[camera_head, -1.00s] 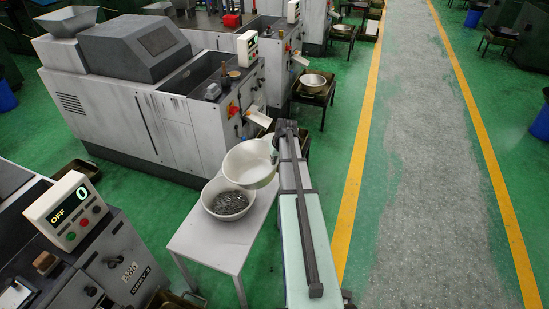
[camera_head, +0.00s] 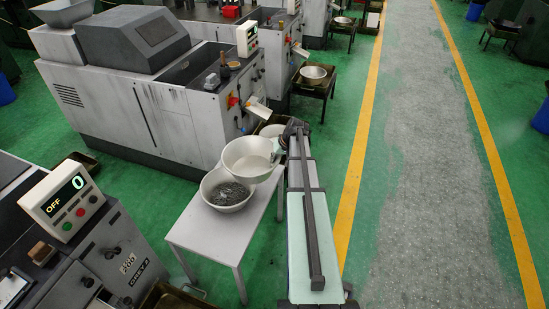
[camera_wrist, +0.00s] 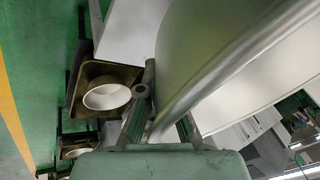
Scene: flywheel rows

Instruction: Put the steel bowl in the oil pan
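In the head view, a pale metallic steel bowl (camera_head: 247,164) hangs tilted at the end of my arm, above the far edge of a small table. My gripper (camera_head: 281,149) is at its right side; the fingers are mostly hidden there. In the wrist view my gripper (camera_wrist: 165,112) has its fingers at the rim of the large, close bowl (camera_wrist: 215,75), and they look shut on it. A dark oil pan (camera_head: 327,91) beyond holds another bowl (camera_head: 313,72). The wrist view shows a brown pan (camera_wrist: 82,112) with a pale bowl (camera_wrist: 106,97) in it.
A second bowl (camera_head: 212,182) with dark metal pieces stands on the white table (camera_head: 206,239), just below the held bowl. Another pale bowl (camera_head: 271,131) is partly hidden behind it. Grey machines (camera_head: 185,115) line the left. The aisle (camera_head: 430,180) at right is clear.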

